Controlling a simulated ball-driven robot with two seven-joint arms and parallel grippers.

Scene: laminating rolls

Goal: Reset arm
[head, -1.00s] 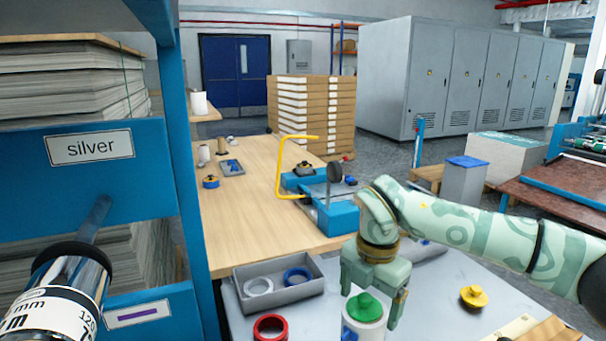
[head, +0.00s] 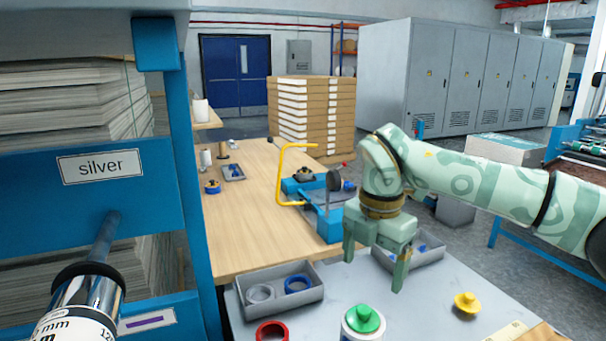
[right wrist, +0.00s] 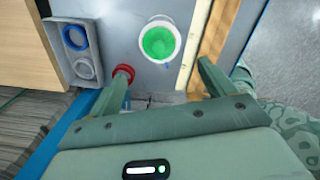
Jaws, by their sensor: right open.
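My right gripper (head: 374,268) is open and empty, raised above the grey work table (head: 420,312). In the right wrist view its two fingers (right wrist: 158,82) are spread with nothing between them. A white roll with a green plug (head: 363,322) stands upright on the table, in front of the gripper and apart from it; it also shows in the right wrist view (right wrist: 158,42). A red ring (head: 272,331) is at the table's front edge. My left gripper does not show.
A yellow knob (head: 467,303) lies at the right. A blue rack labelled silver (head: 90,215) with a chrome roll on a peg (head: 90,300) stands at left. A wooden bench (head: 245,225) lies behind.

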